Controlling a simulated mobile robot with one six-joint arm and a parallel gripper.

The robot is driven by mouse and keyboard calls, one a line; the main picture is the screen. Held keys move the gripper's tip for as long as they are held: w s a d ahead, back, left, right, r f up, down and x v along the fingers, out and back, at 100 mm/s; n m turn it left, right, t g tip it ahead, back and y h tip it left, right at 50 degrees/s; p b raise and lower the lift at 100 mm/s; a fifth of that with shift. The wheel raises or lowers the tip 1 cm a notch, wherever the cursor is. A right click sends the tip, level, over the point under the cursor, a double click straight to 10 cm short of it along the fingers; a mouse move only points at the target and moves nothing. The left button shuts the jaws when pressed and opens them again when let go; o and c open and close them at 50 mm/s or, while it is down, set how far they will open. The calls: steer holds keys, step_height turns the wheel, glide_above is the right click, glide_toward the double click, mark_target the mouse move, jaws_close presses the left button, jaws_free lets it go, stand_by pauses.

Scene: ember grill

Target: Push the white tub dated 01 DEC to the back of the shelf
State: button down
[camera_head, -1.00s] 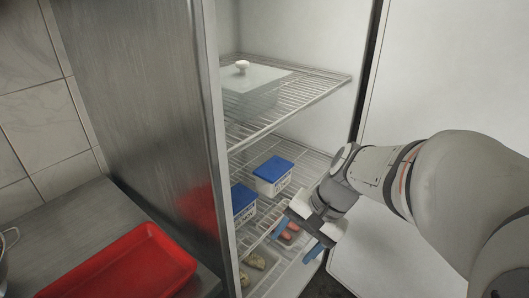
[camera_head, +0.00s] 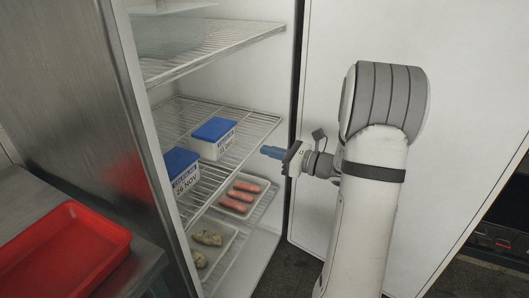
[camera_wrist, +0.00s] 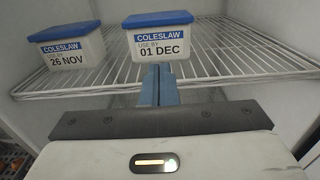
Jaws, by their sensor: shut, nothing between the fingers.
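The white tub with a blue lid dated 01 DEC (camera_head: 211,147) stands upright on the middle wire shelf (camera_head: 258,127) of the open fridge. In the wrist view the tub (camera_wrist: 163,44) is straight ahead, its label reading COLESLAW, USE BY 01 DEC. My gripper (camera_head: 268,151) is shut and empty, its blue fingers pointing at the tub from the right, with a gap between. In the wrist view the fingers (camera_wrist: 160,84) sit just below the tub's front face. A similar tub dated 26 NOV (camera_wrist: 75,52) stands to its left, also on the shelf (camera_head: 183,173).
An upper wire shelf (camera_head: 228,42) holds a clear container. Below are a tray of sausages (camera_head: 238,208) and a tray with pale food items (camera_head: 222,236). The open fridge door (camera_head: 460,95) is behind my arm. A red tray (camera_head: 65,250) lies on the left counter.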

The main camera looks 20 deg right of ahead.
mark_target(226, 139)
steer(key=x, duration=1.1)
steer(key=shift+w+a, duration=0.15)
steer(key=shift+w, duration=0.05)
